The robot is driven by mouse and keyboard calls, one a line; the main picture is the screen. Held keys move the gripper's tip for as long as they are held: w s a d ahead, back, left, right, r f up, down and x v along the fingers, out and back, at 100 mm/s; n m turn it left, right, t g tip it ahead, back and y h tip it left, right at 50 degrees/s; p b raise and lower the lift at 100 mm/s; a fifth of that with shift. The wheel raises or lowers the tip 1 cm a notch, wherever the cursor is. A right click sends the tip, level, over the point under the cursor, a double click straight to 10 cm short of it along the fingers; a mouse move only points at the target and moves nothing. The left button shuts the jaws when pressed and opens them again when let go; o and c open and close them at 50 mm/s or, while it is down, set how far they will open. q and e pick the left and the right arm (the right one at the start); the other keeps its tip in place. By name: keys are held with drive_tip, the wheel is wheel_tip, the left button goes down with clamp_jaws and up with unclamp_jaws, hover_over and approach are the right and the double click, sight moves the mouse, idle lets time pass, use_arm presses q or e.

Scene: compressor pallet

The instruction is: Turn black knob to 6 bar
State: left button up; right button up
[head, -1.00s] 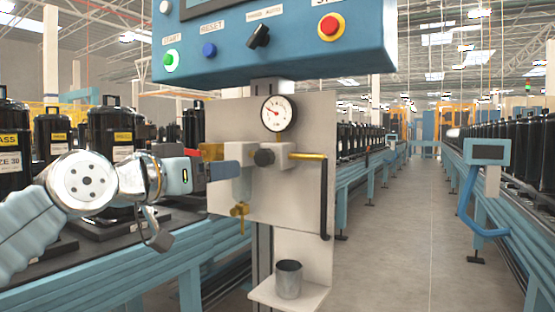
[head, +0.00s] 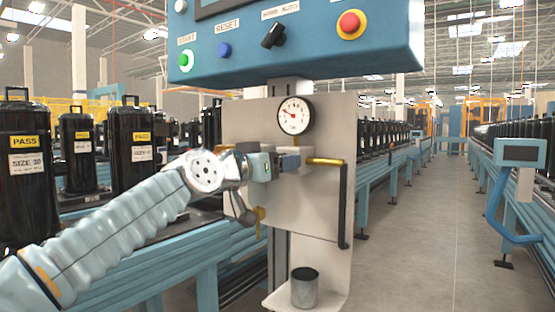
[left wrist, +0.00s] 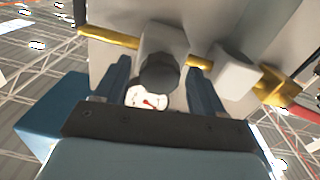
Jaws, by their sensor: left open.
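The black knob (left wrist: 158,72) shows in the left wrist view, in front of a pale regulator body (left wrist: 165,40). My left gripper (left wrist: 158,80) is open, with one dark finger on each side of the knob and a gap to each. In the head view my left gripper (head: 288,162) is in front of the regulator and hides the knob. The pressure gauge (head: 294,115) is above it, with a white face and a red needle pointing up and left. The gauge also shows in the left wrist view (left wrist: 147,98). My right gripper is not in view.
A brass pipe (head: 325,161) with a black hose (head: 344,205) is just right of the gripper. The blue control box (head: 300,60) hangs above. A metal cup (head: 304,287) stands on the shelf below. Black compressors (head: 132,145) line the conveyor at left.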

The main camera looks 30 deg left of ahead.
use_arm(q)
drive_tip(key=shift+w, duration=0.3)
drive_tip(key=c, duration=1)
drive_tip(key=shift+c, duration=0.2)
